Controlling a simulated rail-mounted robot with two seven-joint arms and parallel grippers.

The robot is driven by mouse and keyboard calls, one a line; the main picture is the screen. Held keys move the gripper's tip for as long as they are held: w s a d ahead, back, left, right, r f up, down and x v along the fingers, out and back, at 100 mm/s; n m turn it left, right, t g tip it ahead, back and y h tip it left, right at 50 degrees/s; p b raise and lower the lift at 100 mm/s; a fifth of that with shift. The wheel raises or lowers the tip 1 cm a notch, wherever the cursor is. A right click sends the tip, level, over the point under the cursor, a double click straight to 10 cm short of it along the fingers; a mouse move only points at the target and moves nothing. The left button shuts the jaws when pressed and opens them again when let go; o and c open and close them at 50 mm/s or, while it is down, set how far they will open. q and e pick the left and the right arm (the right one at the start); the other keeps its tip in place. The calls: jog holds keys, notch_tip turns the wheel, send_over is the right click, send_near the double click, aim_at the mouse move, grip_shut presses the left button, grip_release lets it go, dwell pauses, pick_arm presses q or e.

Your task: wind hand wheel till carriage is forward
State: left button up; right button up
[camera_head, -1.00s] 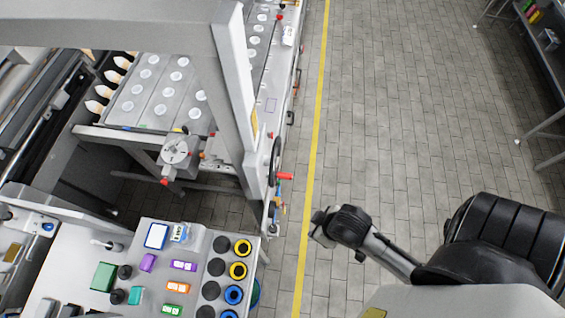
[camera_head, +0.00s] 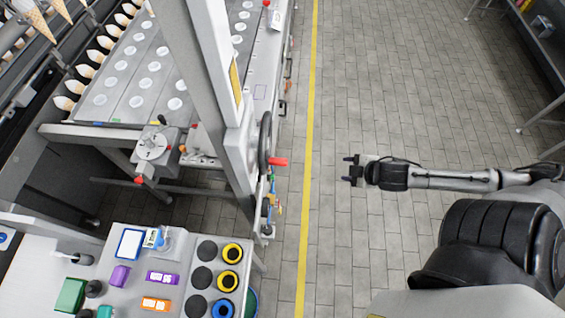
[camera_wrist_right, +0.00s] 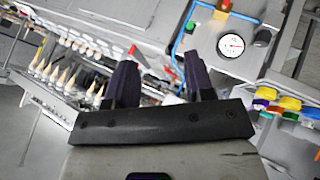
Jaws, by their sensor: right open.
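The hand wheel (camera_head: 265,138) is a dark ring seen nearly edge-on, on the right side of the machine's grey upright. Its red handle (camera_head: 278,161) sticks out to the right. My right gripper (camera_head: 348,169) is open and empty over the floor, right of the handle and apart from it, pointing left. In the right wrist view its two dark fingers (camera_wrist_right: 160,62) are spread, with a red piece near the left fingertip. Which part is the carriage I cannot tell; rows of cones (camera_head: 78,80) stand at the machine's left. My left gripper is out of view.
A grey upright post (camera_head: 212,65) rises beside the wheel. A shelf is at the upper right.

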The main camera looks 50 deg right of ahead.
jog(key=w+a+r+t+y, duration=0.3)
jog(key=a+r+t+y, duration=0.1)
jog(key=y, duration=0.1)
jog(key=n+t+y, duration=0.2)
jog(key=y, duration=0.4)
send_near(281, 162)
jog(key=x, duration=0.6)
jog(key=f+x, duration=0.1)
jog(key=x, duration=0.3)
jog(key=shift+w+d, duration=0.15)
jog(key=shift+d, duration=0.05)
grip_shut()
